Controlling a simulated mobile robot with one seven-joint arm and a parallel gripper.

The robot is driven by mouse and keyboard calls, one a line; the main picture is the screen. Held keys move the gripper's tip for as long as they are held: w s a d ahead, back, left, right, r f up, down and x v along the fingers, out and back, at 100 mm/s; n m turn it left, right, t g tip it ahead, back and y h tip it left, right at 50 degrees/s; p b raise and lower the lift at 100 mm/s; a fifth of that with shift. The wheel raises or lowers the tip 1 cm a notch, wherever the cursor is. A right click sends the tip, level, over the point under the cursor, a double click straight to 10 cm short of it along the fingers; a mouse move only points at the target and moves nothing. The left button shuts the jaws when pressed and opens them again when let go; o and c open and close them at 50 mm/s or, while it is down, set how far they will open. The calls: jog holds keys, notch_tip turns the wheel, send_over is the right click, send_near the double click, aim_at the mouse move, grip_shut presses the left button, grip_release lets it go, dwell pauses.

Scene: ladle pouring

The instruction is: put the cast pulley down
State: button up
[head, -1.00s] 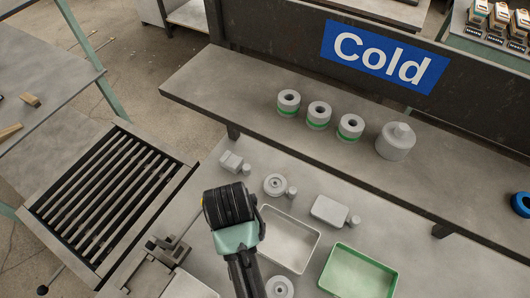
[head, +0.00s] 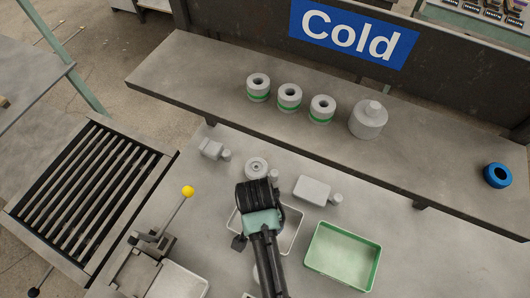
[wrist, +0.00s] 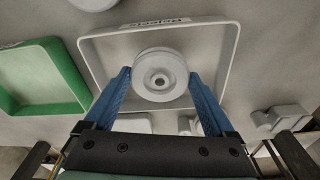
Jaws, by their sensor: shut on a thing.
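My gripper (wrist: 160,76) has its two blue fingers shut on the sides of a grey round cast pulley (wrist: 160,82) with a hub and a centre hole. In the wrist view, the pulley appears over the shallow white tray (wrist: 88,47); its height above the tray is hard to tell. In the head view, my gripper (head: 262,208) is over the same white tray (head: 298,228); the wrist hides the fingers and the held pulley. The green tray (head: 342,257) is to the right; it also shows in the wrist view (wrist: 72,75).
Another round casting (head: 256,167) and blocky castings (head: 313,189) lie behind the trays. The raised shelf under the "Cold" sign (head: 353,33) holds several green-banded rings (head: 289,95), a larger casting (head: 368,120) and a blue ring (head: 497,175). A yellow-knobbed lever (head: 188,191) stands at left.

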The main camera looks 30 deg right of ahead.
jog(key=shift+f, duration=0.6)
jog(key=o, duration=1.2)
jog(key=shift+f, duration=0.1)
jog(key=shift+o, duration=0.2)
notch_tip(320, 180, up, 12)
jog(key=a, duration=0.1)
jog(key=shift+s, duration=0.3)
jog(key=shift+a, duration=0.1)
